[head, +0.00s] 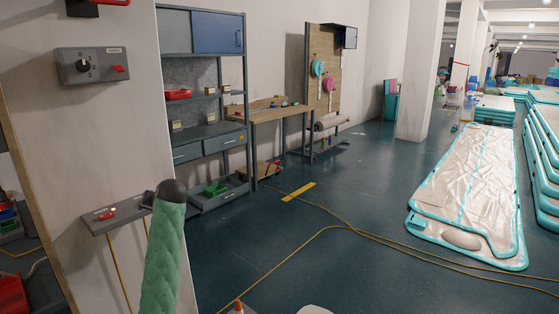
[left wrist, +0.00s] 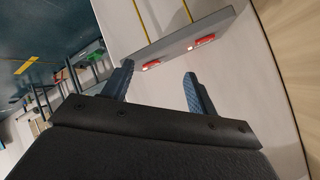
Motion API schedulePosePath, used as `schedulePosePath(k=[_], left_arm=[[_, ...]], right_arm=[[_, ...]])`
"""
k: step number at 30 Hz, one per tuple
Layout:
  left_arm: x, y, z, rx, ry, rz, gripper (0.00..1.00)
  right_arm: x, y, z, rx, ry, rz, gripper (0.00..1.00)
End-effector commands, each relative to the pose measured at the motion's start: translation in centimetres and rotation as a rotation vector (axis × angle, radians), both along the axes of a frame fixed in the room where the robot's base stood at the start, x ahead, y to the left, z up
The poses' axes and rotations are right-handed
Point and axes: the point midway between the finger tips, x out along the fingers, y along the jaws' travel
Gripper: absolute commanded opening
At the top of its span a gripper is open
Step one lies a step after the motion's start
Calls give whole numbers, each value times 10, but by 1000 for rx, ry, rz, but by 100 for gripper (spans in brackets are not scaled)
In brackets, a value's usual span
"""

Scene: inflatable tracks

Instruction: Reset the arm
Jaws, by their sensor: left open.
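My left arm (head: 163,255), in a green quilted sleeve with a dark rounded end, rises from the bottom of the head view at the left. Its gripper is mostly hidden behind the sleeve there. In the left wrist view my left gripper (left wrist: 158,72) shows two blue ridged fingers, spread apart with nothing between them. A grey panel (head: 97,222) with a red switch is on the wall just left of the arm. In the left wrist view two red switches (left wrist: 202,41) show on this panel, beyond the fingertips. My right gripper is in neither view.
A grey box with a dial (head: 88,66) hangs on the wall above. A metal shelf unit (head: 205,139) and a workbench (head: 266,115) line the wall. Yellow cables (head: 345,228) cross the floor. Silver-and-teal inflatable tracks (head: 470,190) lie at right. The middle floor is mostly open.

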Motion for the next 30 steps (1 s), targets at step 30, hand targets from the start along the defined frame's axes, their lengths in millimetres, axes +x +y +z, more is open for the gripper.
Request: schedulePosePath(k=[30], left_arm=[[-305,-149,-313,-313,331,-261,58]], right_arm=[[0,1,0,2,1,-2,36]])
